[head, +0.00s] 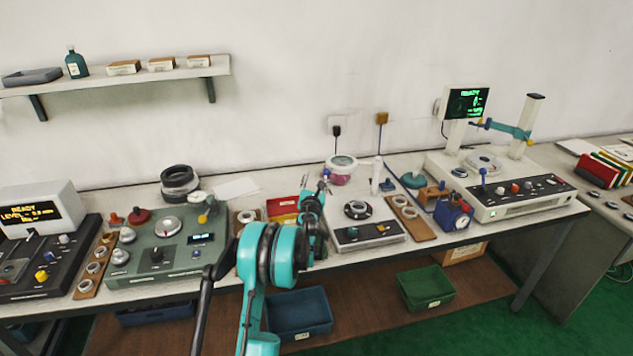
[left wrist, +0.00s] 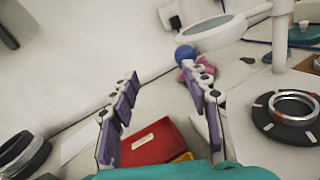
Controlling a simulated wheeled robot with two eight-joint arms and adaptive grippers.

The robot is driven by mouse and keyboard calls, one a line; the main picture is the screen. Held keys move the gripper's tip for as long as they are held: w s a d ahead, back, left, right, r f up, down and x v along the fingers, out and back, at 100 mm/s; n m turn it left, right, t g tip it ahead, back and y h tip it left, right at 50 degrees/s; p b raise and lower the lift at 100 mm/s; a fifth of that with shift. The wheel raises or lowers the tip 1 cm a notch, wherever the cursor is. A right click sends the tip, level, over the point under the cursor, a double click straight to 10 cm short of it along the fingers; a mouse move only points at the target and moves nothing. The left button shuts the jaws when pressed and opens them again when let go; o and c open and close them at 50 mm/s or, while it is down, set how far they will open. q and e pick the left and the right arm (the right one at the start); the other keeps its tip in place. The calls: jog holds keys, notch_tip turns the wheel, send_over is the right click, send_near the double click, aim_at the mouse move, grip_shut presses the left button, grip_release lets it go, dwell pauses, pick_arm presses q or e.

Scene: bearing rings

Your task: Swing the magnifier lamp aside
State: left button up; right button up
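The magnifier lamp has a round, pale-rimmed lens (head: 341,161) on an arm from a white upright post (head: 376,176). In the left wrist view the lens (left wrist: 212,31) is at the upper right, its arm running to the post (left wrist: 282,32). A blue ball knob (left wrist: 185,52) sits at the lens's near edge. My left gripper (head: 318,184) is in front of the lens. In its wrist view the gripper (left wrist: 162,72) has its fingers spread with nothing between them. The knob lies just beyond the right fingertip; I cannot tell whether they touch. My right gripper is out of view.
A red tray (left wrist: 150,142) lies below the fingers. A pink item (left wrist: 200,70) is under the lens. A black round fixture with a metal ring (left wrist: 292,106) stands to the right. A green machine (head: 157,250) is to the left, a white tester (head: 510,195) to the right.

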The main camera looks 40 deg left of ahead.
pick_arm(q)
jog(key=shift+w+d+f, duration=0.1)
jog(key=shift+w+d, duration=0.2)
jog(key=shift+d, duration=0.1)
jog(key=c, duration=0.4)
jog(key=d+n+p, duration=0.1)
jog(key=d, duration=0.1)
jog(key=s+d+r+n+g+y+p, duration=0.1)
jog(key=d, duration=0.2)
jog(key=d+n+p, duration=0.1)
jog(key=d, duration=0.1)
jog(key=shift+s+d+r+g+y, duration=0.15)
jog(key=shift+d+g+y, duration=0.05)
jog(key=shift+g+y, duration=0.2)
grip_shut()
jog(key=s+d+f+n+g+y+p, duration=0.1)
jog(key=s+d+n+g+y+p, duration=0.1)
jog(key=s+d+n+g, duration=0.3)
jog(key=w+a+m+t+b, duration=0.2)
jog(key=w+a+b, duration=0.2)
jog(key=w+a, duration=0.5)
jog(key=shift+w+a+f, duration=0.35)
jog(key=shift+w+f, duration=0.05)
jog(key=shift+f, duration=0.05)
jog(key=shift+a, duration=0.1)
